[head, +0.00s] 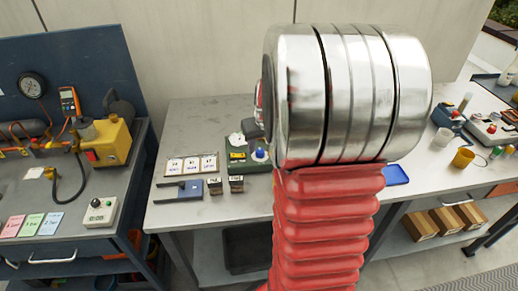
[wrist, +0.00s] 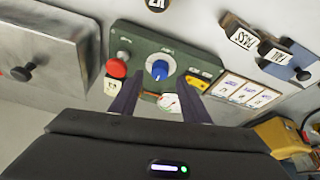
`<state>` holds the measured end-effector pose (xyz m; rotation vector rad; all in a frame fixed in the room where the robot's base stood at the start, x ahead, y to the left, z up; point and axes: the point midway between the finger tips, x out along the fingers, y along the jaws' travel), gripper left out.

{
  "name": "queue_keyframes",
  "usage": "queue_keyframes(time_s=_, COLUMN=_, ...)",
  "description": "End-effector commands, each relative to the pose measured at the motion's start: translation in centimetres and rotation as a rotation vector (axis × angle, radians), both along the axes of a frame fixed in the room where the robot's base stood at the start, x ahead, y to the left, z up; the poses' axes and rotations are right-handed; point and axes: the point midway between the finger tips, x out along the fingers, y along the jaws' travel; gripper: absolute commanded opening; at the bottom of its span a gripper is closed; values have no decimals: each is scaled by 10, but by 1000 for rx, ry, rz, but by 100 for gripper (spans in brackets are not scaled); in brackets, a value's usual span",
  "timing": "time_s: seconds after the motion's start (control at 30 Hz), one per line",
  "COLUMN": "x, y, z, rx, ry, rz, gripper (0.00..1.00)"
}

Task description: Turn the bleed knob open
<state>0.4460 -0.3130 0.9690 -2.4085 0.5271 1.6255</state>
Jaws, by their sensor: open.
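The blue knob (wrist: 159,71), which I take as the bleed knob, sits on a round white dial on a green panel (wrist: 137,36). In the head view the blue knob (head: 260,154) shows at the right of the green unit (head: 238,160), beside my arm. My gripper (wrist: 158,92) is open and empty in the wrist view. Its two dark fingers point at the panel, one on each side below the knob, and are apart from it. In the head view my gripper is hidden behind my arm.
A red knob (wrist: 116,68) is left of the blue knob. Label cards (wrist: 243,92) lie to the right, near the PASS (wrist: 244,37) and FAIL (wrist: 278,57) blocks. A grey box with a black knob (wrist: 45,62) stands left. A yellow pump (head: 110,142) stands on the left bench.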

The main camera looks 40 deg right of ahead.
Motion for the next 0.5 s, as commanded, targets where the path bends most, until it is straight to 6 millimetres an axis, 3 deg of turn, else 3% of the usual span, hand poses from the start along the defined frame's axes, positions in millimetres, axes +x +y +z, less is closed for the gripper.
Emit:
queue_keyframes(time_s=0.2, x=8, y=-4, z=-22, rx=0, ry=1, rz=0, gripper=42)
queue_keyframes(time_s=0.5, x=11, y=-6, z=-29, rx=0, ry=-1, rz=0, gripper=42)
